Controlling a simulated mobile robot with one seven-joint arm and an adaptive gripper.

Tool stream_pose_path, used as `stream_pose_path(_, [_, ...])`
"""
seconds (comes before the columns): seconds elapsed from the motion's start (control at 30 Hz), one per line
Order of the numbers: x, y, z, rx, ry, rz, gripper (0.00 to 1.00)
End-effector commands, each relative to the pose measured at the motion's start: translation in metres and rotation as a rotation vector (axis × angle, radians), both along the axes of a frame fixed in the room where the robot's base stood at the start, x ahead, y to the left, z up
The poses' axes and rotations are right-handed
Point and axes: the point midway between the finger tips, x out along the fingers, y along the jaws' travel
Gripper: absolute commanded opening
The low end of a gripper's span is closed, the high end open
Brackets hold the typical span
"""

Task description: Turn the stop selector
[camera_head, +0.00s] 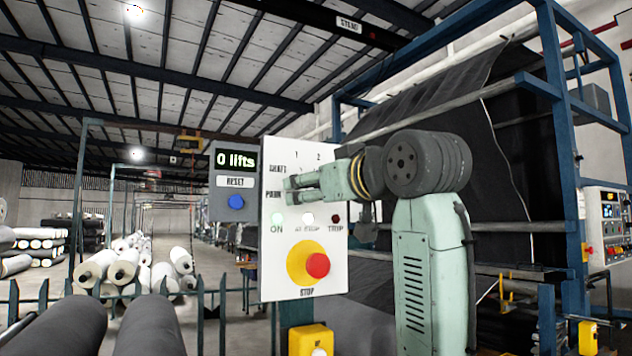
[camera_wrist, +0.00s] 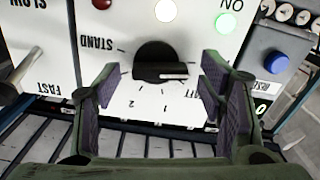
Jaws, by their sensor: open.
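A white control panel (camera_head: 275,278) stands upright in the head view. A red mushroom button (camera_head: 317,265) on a yellow round base sits low on it, above the label STOP. A black rotary selector (camera_wrist: 160,62) with a white pointer mark shows in the wrist view, where the panel appears upside down. Its mark points right in that picture. Labels STAND, 1 and 2 lie around it; another is partly hidden. My gripper (camera_head: 292,188) is at the panel's upper part and hides the selector in the head view. In the wrist view its open fingers (camera_wrist: 160,78) lie either side of the selector, apparently not touching it.
Green and white lamps on the panel are lit; the red one is dark. A grey box (camera_head: 233,215) with a "0 lifts" display and blue RESET button adjoins the panel at left. A yellow box (camera_head: 311,340) is below. Grey rolls (camera_head: 60,325) lie at lower left.

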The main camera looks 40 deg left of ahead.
Motion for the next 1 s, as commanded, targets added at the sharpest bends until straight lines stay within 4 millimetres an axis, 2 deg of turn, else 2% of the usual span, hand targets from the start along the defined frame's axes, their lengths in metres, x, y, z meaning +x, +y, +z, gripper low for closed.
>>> stream_pose_path(0.33, [0.0014,0.0035,-0.0002,0.001,-0.001,0.0,0.63])
stream_pose_path(1.0, [0.0012,0.0033,0.0,0.001,-0.001,0.0,0.18])
